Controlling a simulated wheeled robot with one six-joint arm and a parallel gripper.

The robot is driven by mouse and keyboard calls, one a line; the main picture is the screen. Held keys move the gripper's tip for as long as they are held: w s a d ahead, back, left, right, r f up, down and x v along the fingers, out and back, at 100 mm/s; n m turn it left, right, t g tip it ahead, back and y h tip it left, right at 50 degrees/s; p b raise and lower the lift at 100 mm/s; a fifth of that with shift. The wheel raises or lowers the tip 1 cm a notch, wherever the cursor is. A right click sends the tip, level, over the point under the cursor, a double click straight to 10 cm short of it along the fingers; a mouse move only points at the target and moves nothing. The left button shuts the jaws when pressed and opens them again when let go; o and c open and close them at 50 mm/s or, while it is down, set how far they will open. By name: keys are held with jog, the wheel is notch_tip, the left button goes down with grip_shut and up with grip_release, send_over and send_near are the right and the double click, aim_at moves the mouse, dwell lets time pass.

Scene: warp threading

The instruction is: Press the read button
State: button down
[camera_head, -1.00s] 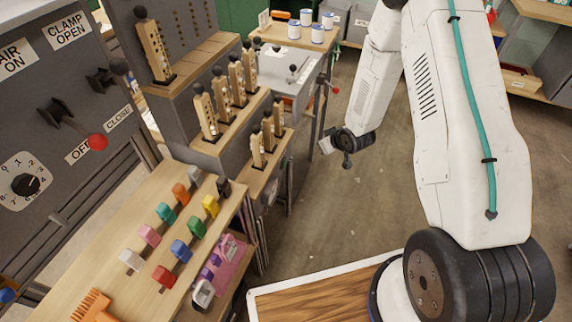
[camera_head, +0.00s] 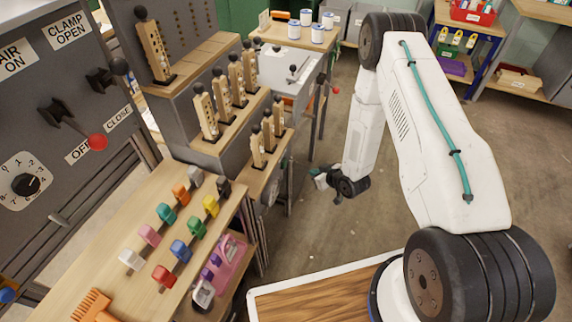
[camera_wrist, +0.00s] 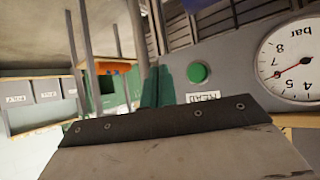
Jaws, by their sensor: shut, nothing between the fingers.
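The read button is a round green button (camera_wrist: 198,73) on a grey panel in the wrist view. An upside-down label reading READ (camera_wrist: 203,97) is beside it. My gripper (camera_wrist: 157,87) shows there as two teal fingers close together, shut and empty, just left of the button in the picture. Whether they touch the panel cannot be told. In the head view my gripper (camera_head: 321,180) is small, hanging low in the aisle to the right of the wooden racks. I cannot make out the button in the head view.
A white pressure gauge (camera_wrist: 292,62) is right of the button. In the head view, a stepped rack with wooden pegs (camera_head: 236,82) and a bench with coloured clips (camera_head: 180,250) stand left of my arm. Open floor (camera_head: 305,225) lies around my gripper.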

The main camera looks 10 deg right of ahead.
jog(key=w+a, duration=0.4)
jog(key=a, duration=0.2)
jog(key=shift+w+a, duration=0.25)
jog(key=shift+w, duration=0.15)
jog(key=shift+a, duration=0.1)
dwell(1.7)
jog(key=shift+w+a, duration=0.2)
jog(key=shift+a, duration=0.05)
jog(key=shift+w+a, duration=0.3)
jog(key=shift+a, duration=0.1)
dwell(0.7)
jog(key=shift+d, duration=0.1)
jog(key=shift+s+d, duration=0.55)
jog(key=shift+d, duration=0.1)
jog(key=s+d, duration=0.1)
jog(key=d, duration=0.1)
jog(key=s+d, duration=0.2)
dwell(0.6)
